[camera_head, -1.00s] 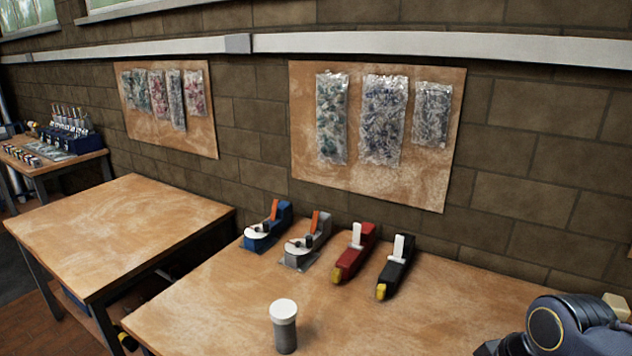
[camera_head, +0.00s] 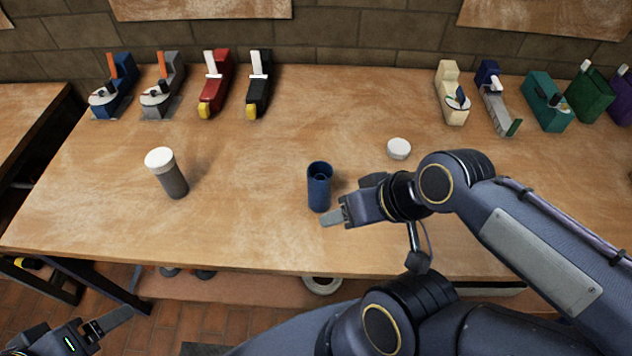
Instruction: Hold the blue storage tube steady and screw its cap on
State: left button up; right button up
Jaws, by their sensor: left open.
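The blue storage tube (camera_head: 319,190) stands upright and uncapped on the workbench, its open top showing. A white cap (camera_head: 398,148) lies on the bench behind and to the right of it. My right gripper (camera_head: 332,219) is low at the tube's near right side, seen edge-on. Whether it touches the tube, and how far its jaws are apart, I cannot tell. My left gripper (camera_head: 112,324) is at the lower left, in front of the bench edge, open and away from the tube and cap.
A grey tube with a white cap (camera_head: 172,174) stands at the left of the bench (camera_head: 260,215). Several tape dispensers, including a red one (camera_head: 215,84) and a cream one (camera_head: 452,95), line the back. The bench middle behind the blue tube is clear.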

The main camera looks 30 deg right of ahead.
aim_at(319, 192)
jog(key=z, duration=1.65)
jog(key=l+u, duration=0.1)
jog(key=u, duration=1.55)
jog(key=k+l, duration=0.35)
jog(key=l, duration=0.15)
jog(key=k+l, duration=0.35)
jog(key=l, duration=0.15)
jog(key=i, duration=0.4)
